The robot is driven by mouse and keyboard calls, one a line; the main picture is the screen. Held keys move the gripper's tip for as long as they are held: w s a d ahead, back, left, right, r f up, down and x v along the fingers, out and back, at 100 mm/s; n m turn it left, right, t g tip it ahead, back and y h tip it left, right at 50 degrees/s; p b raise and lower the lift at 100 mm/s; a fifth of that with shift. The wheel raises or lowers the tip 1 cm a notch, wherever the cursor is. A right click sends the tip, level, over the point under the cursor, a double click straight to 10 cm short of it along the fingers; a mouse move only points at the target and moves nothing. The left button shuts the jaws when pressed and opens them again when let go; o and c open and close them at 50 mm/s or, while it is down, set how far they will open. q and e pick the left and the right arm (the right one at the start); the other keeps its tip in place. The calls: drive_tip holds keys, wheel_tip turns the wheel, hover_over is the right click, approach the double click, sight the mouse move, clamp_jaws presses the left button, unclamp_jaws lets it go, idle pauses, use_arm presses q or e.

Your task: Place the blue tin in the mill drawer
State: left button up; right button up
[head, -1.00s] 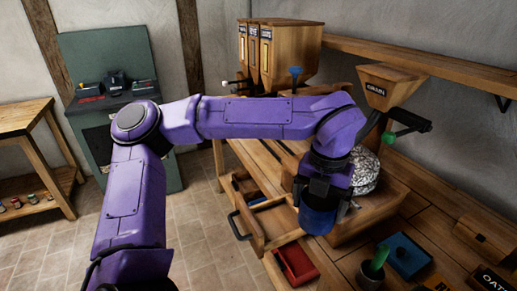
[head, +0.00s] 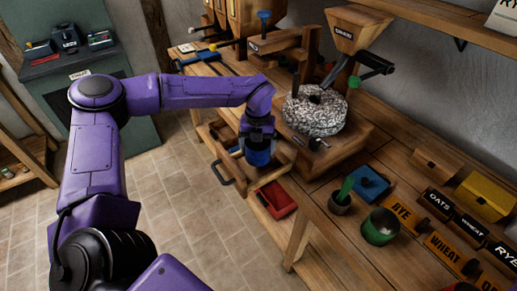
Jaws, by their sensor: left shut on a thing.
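My left gripper (head: 257,134) points down and is shut on the blue tin (head: 258,157). The tin is upright, its upper part hidden by the gripper. It is over or inside the open mill drawer (head: 221,172); I cannot tell whether it touches the drawer's floor. The wooden drawer is pulled out, with a dark handle on its front. The mill (head: 316,112), with its speckled round stone, stands just right of the gripper. My right gripper is not in view.
A red tray (head: 278,203) lies below the drawer. A green tin (head: 380,227), a pot with a green tool (head: 341,200), a blue tray (head: 369,184) and labelled blocks (head: 403,213) occupy the bench at right. Floor left of the drawer is clear.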

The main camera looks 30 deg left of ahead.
use_arm(q)
drive_tip(key=f, duration=0.3)
drive_tip(key=shift+w+a+f+p, duration=0.2)
drive_tip(key=shift+f+p, duration=0.15)
drive_tip(key=shift+f, duration=0.1)
drive_tip(key=shift+f, duration=0.15)
drive_tip(key=o, duration=0.9)
drive_tip(key=shift+r, duration=0.25)
wheel_tip(320, 180, up, 12)
drive_tip(key=b, duration=0.2)
